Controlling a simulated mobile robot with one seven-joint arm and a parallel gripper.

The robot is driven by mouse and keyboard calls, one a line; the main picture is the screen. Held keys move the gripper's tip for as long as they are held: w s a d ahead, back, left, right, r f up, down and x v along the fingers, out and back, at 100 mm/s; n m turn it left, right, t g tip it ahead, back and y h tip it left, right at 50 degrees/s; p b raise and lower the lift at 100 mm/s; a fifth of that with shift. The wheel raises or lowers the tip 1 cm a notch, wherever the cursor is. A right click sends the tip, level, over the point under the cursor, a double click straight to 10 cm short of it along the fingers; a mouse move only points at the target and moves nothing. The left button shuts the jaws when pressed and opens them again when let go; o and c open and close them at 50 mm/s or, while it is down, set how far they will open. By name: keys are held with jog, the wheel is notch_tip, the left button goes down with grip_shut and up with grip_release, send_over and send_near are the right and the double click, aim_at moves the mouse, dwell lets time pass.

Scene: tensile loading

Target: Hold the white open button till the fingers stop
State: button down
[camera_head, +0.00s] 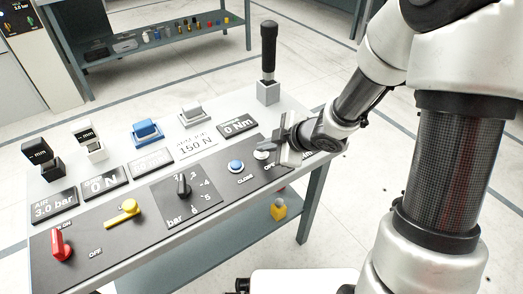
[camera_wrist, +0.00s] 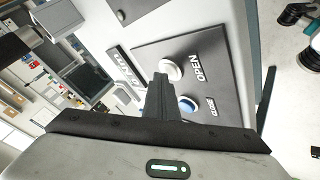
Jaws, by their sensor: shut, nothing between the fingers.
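The white open button (camera_head: 262,155) sits on a dark panel near the right end of the sloped console, beside the label OPEN. My gripper (camera_head: 277,152) is shut and empty, right next to the white button. In the wrist view my closed fingers (camera_wrist: 161,82) point at the panel near it. I cannot tell whether they touch the button.
The console also carries a black pressure knob (camera_head: 183,186), a yellow lever (camera_head: 123,213), a red lever (camera_head: 61,245) and several readout plates. A tall black-handled lever (camera_head: 268,55) stands behind my gripper. A shelf table (camera_head: 150,38) stands at the back, with open floor between.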

aim_at(265, 155)
jog(key=shift+r, duration=0.1)
dwell(0.8)
jog(key=shift+r+p, duration=0.8)
jog(key=shift+p, duration=0.2)
notch_tip(265, 155, up, 5)
jog(key=p, duration=0.5)
